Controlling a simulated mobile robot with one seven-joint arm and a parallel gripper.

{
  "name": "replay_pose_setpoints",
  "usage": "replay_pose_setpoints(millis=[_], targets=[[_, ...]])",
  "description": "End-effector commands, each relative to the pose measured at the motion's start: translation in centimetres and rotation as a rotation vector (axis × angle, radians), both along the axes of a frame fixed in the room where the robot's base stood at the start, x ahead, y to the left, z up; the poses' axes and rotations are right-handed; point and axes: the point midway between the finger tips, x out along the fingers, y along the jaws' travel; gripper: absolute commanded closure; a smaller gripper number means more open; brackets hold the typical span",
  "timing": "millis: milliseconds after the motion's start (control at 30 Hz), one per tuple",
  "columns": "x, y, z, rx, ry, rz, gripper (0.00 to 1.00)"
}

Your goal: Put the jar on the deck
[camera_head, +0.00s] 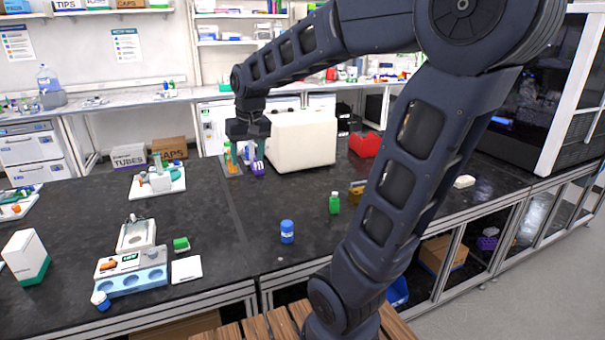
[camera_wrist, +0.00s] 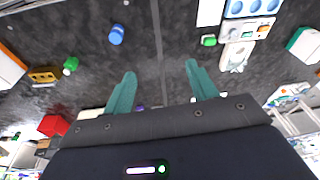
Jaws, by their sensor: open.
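A blue jar (camera_head: 287,232) stands upright on the dark bench near its front edge, and it also shows in the wrist view (camera_wrist: 117,35). I cannot tell for sure which part is the deck; a pale blue block with round wells (camera_head: 132,282) sits at the front left, also at the top right of the wrist view (camera_wrist: 252,8). My gripper (camera_wrist: 160,72) points down, open and empty, its teal fingers wide apart over bare bench. In the head view it is farther back, beside the white box.
A large white box (camera_head: 302,140) and a red bin (camera_head: 365,144) stand at the back. Bottles and a purple item (camera_head: 257,168) crowd beneath my gripper in the head view. Bench around the blue jar is clear.

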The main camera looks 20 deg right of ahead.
Motion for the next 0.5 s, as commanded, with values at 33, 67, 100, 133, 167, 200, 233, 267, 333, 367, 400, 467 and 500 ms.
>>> replay_pose_setpoints(millis=[33,67,100,133,167,200,233,267,333,367,400,467,500], targets=[[-1.2,-1.5,0.2,0.000,-0.020,-0.017,0.42],[-1.8,-2.2,0.2,0.000,-0.031,-0.024,0.42],[-2.7,-3.1,0.2,-0.001,-0.044,-0.031,0.42],[-3.3,-3.8,0.2,-0.003,-0.054,-0.039,0.42],[-4.0,-4.5,0.1,-0.004,-0.063,-0.046,0.42],[-4.9,-5.3,0.1,-0.006,-0.077,-0.054,0.42],[-5.6,-5.9,0.0,-0.009,-0.086,-0.061,0.42],[-6.2,-6.5,-0.1,-0.010,-0.096,-0.067,0.42],[-7.8,-7.8,-0.4,-0.016,-0.119,-0.083,0.42],[-8.4,-8.3,-0.6,-0.019,-0.127,-0.089,0.42],[-9.2,-8.8,-0.8,-0.022,-0.139,-0.096,0.42],[-10.3,-9.6,-1.2,-0.027,-0.154,-0.107,0.42],[-10.9,-10.0,-1.4,-0.030,-0.164,-0.111,0.42]])
